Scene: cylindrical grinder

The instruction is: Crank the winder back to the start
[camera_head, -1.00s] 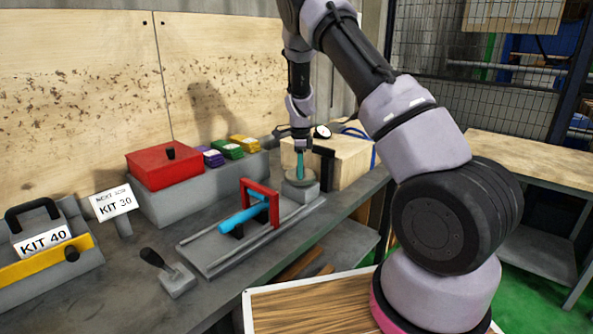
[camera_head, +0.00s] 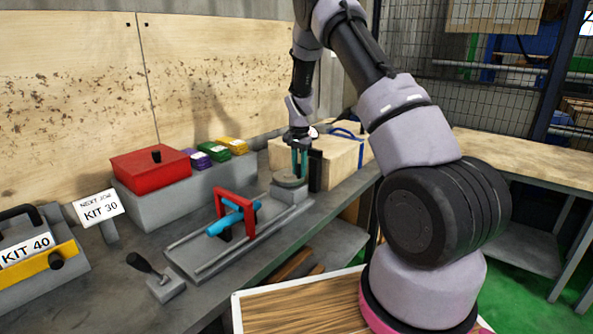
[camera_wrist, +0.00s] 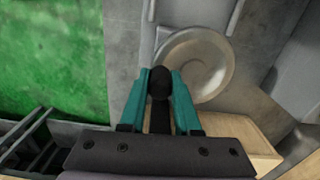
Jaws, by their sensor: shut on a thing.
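The winder is a round pale wheel (camera_head: 289,181) on a grey block at the right end of the grinder's bed. It also shows in the wrist view as a dished disc (camera_wrist: 205,55). My gripper (camera_head: 299,172) is over the wheel, pointing down. Its teal fingers are shut on the crank's black knob (camera_wrist: 159,82), which sits between them in the wrist view. A red frame (camera_head: 222,196) stands on the bed's rails around a blue cylinder (camera_head: 232,219), left of the winder. How the knob joins the wheel is hidden.
A black post (camera_head: 315,170) stands close right of my gripper, before a wooden box (camera_head: 340,152). A red-lidded case (camera_head: 148,170) and coloured packs are behind the bed. A black-handled lever (camera_head: 150,266) is at the front left. A KIT 30 sign (camera_head: 100,207) stands at left.

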